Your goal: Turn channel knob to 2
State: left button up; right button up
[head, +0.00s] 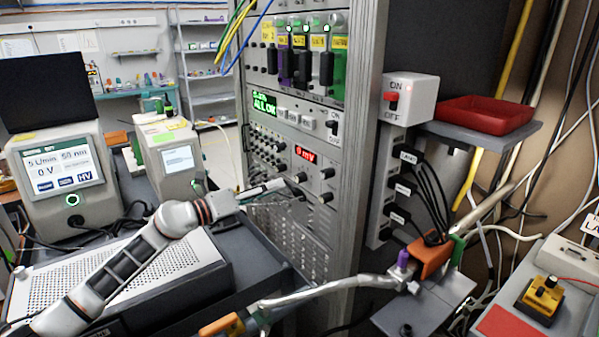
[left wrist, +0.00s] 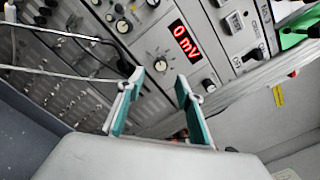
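A rack panel (head: 265,165) with small dark knobs and a red "0 mV" display (head: 305,154) is in front of me. My left gripper (head: 296,189) reaches in from the left, close to the panel below the display. In the left wrist view, its two teal-padded fingers (left wrist: 160,77) are open and apart, with nothing between the pads. A round knob (left wrist: 160,65) with dial marks around it shows just beyond and between the fingertips, left of and below the red display (left wrist: 185,42). I cannot read its numbers, its label or its setting.
Other knobs, such as a black one (left wrist: 208,85), and switches crowd the panel around the fingers. Bent metal rods (left wrist: 60,73) cross the left of the wrist view. A perforated grey case (head: 170,262) lies below my left arm. A red tray (head: 486,115) is at right.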

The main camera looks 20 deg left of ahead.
aim_at(297, 179)
pick_arm(q)
jog(key=shift+x, duration=3.8)
jog(key=shift+s, duration=0.1)
grip_shut()
